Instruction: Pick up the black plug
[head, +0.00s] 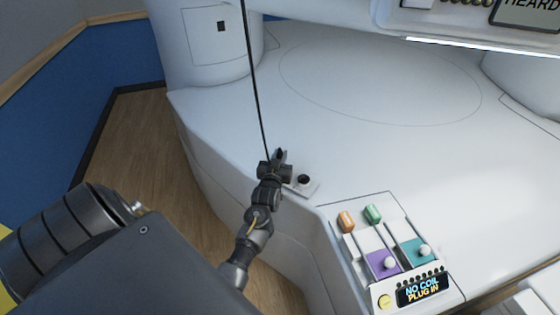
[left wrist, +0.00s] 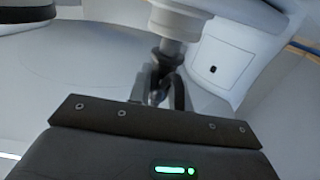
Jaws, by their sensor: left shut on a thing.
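My left gripper (head: 277,162) is at the lower end of a thin black cable (head: 254,85) that hangs from above. It is shut on the black plug (head: 280,155), a small dark piece at the cable's end, mostly hidden by the dark jaws. A white plate with a round black knob or socket (head: 303,180) is just right of the gripper. My right gripper is not in view.
A control panel (head: 384,290) with orange and green pieces, purple and teal sliders and a display reading "NO COIL PLUG IN" is at the lower right. The white machine top (head: 390,140) is clear. A square hatch (head: 218,38) with a dark port is at the back.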

